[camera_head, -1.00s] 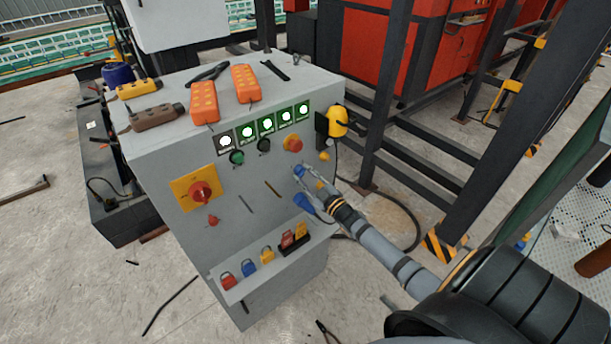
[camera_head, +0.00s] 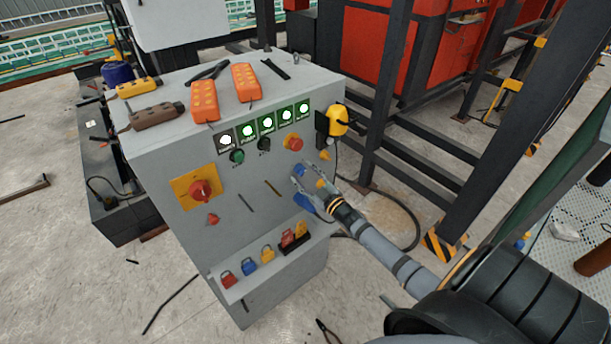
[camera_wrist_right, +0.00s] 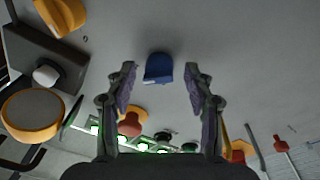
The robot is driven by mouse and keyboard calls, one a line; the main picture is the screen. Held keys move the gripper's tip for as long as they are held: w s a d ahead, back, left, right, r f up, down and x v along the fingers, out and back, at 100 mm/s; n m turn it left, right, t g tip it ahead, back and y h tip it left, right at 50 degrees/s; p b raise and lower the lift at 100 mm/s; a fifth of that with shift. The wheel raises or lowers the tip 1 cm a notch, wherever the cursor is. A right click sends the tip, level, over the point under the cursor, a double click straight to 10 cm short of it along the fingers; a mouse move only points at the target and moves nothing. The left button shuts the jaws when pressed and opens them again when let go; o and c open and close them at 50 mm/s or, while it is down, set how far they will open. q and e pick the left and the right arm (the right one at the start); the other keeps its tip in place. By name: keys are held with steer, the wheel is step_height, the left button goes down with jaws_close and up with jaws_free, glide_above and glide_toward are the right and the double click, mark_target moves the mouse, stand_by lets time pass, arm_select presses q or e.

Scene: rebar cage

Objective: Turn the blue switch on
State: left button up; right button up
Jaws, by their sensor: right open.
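The blue switch (camera_head: 299,170) is a small blue knob on the front of the grey control cabinet (camera_head: 160,160), below the red emergency button. In the right wrist view the blue switch (camera_wrist_right: 158,68) shows between the two fingertips, with a gap on each side. My right gripper (camera_head: 304,173) is open and points at the panel, one finger on either side of the switch. In the right wrist view the right gripper (camera_wrist_right: 160,80) holds nothing. I cannot tell exactly how far the fingertips are from the panel. My left gripper is not in view.
A red button (camera_head: 294,142) and a row of lit green indicators (camera_head: 267,124) are above. A ledge with coloured padlocks (camera_head: 249,266) is lower. A red rotary switch (camera_head: 201,191) is left. A yellow lamp-like unit (camera_head: 338,121) is right.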

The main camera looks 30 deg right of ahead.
steer(key=s+f, duration=0.1)
steer(key=s, duration=1.1)
steer(key=shift+d, duration=0.4)
steer(key=shift+f, duration=0.1)
